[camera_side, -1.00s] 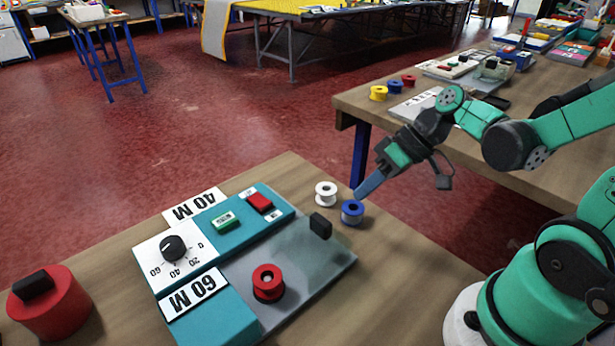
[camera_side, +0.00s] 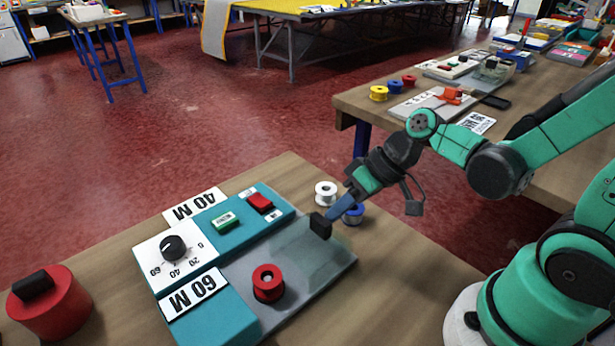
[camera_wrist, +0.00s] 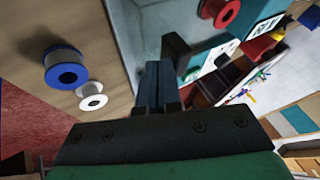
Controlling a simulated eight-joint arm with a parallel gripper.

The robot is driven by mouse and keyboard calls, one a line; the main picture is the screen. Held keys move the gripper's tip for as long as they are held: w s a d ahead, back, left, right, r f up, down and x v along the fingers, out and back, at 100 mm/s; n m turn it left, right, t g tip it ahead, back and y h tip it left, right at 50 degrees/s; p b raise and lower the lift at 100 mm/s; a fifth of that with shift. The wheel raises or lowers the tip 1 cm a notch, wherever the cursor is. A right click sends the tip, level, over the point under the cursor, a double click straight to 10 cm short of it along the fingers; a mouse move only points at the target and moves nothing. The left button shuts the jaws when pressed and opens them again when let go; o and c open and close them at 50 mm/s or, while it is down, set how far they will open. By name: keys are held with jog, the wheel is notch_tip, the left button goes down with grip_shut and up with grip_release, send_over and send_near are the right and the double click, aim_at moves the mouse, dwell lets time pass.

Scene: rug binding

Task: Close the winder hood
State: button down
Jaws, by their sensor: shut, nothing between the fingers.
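The winder (camera_side: 212,244) is a teal and white machine on the near table, with a grey plate (camera_side: 240,268) bearing a red spool (camera_side: 267,285). A black block-like handle (camera_side: 320,227) stands at the plate's right side. A faint see-through panel, seemingly the hood (camera_side: 312,250), shows beside it; its outline and angle are hard to tell. My gripper (camera_side: 331,215) is shut and empty, its blue fingertips right at the handle. In the wrist view, the shut fingers (camera_wrist: 157,82) point at the handle (camera_wrist: 176,50); contact is unclear.
A white spool (camera_side: 326,193) and a partly hidden blue spool (camera_side: 354,214) stand close behind my fingers. A red drum with a black knob (camera_side: 48,305) is at the left. A second table (camera_side: 357,108) with spools and boxes stands behind my arm.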

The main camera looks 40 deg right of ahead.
aim_at(323, 241)
jog(key=a, duration=0.9)
jog(key=shift+d, duration=0.6)
jog(key=d, duration=0.2)
jog(key=d+r, duration=0.1)
jog(key=d, duration=0.1)
jog(key=shift+s, duration=0.25)
jog(key=v, duration=0.8)
jog(key=w+d+h, duration=0.1)
jog(key=h, duration=0.1)
jog(key=w+d+t+h, duration=0.1)
jog(key=w+d+m+t+h, duration=0.1)
jog(key=h, duration=0.1)
jog(key=shift+d+f+h, duration=0.3)
jog(key=shift+d, duration=0.1)
